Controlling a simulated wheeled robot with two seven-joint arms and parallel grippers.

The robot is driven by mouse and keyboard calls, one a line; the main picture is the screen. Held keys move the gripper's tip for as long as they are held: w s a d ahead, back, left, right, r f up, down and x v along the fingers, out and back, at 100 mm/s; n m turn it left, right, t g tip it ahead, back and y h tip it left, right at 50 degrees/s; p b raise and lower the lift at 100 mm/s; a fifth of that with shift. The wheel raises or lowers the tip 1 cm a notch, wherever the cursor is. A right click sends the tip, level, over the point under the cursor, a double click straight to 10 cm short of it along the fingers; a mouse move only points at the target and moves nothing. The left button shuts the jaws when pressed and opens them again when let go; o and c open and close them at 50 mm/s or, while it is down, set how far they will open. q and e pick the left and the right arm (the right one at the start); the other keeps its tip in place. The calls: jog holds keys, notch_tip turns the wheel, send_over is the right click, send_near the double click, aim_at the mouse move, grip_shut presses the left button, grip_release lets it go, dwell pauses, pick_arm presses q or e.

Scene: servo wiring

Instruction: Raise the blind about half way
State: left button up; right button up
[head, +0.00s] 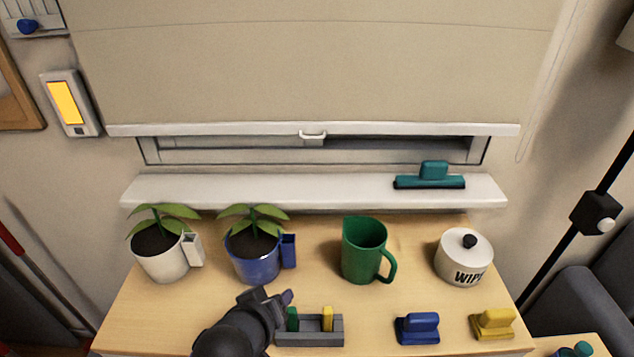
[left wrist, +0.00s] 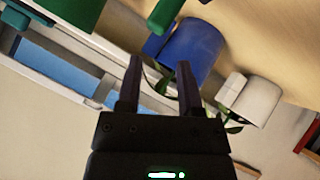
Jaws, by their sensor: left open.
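The beige blind (head: 310,70) hangs low over the window in the head view. Its white bottom rail (head: 220,130) is level and sits a little above the sill, leaving a narrow strip of window (head: 220,150) open to view. A small white pull handle (head: 313,136) is at the middle of the rail. A thin looped cord (head: 533,110) hangs at the blind's right. My left gripper (head: 288,298) is open and empty, above the table's front, well below and apart from the handle. Its two fingers (left wrist: 160,80) stand apart in the left wrist view. My right gripper is out of view.
The sill (head: 300,190) holds a teal squeegee (head: 430,180). On the table stand a white plant pot (head: 160,260), a blue plant pot (head: 252,262), a green jug (head: 362,250) and a wipes tub (head: 463,260). A grey block holder (head: 310,338) is beside my left gripper.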

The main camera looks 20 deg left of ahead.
pick_arm(q)
jog(key=w+a+r+n+t, duration=0.1)
jog(key=w+r+n+t, duration=0.4)
jog(key=w+r, duration=0.25)
jog(key=n+t+h, duration=0.2)
jog(key=n+t, duration=0.2)
send_near(313, 138)
jog(key=w+b, duration=0.1)
jog(key=w, duration=0.4)
jog(key=w+d+r+b, duration=0.1)
jog(key=w, duration=0.2)
jog(key=shift+w+b, duration=0.3)
jog(key=shift+c, duration=0.3)
grip_shut()
